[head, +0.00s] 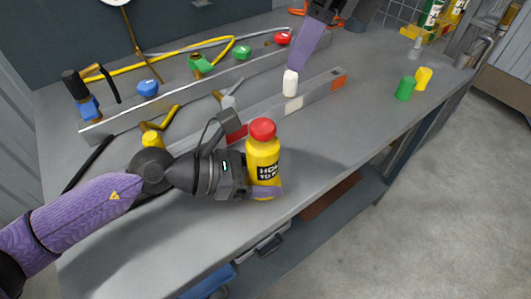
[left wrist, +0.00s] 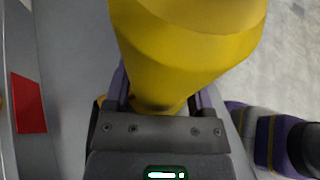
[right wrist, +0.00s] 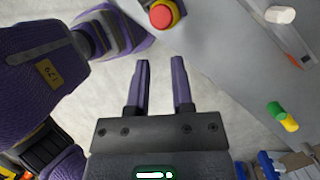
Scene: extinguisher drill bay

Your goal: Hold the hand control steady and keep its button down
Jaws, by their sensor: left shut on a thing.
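The hand control (head: 264,160) is a yellow bottle-shaped body with a dark label, partly reading "TO", and a red button (head: 263,129) on top. It is upright near the front edge of the grey bench. My left gripper (head: 262,190) is shut around its lower body; the left wrist view shows the yellow body (left wrist: 190,45) between the fingers. Nothing touches the red button, which also shows in the right wrist view (right wrist: 164,13). My right gripper (right wrist: 163,80) is open and empty, apart from the control. Its purple finger (head: 305,45) shows in the head view.
A white cylinder (head: 290,83) stands on the bench (head: 330,140). A rail with coloured valve knobs (head: 148,89) and hoses runs along the back left. The front right of the bench is clear.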

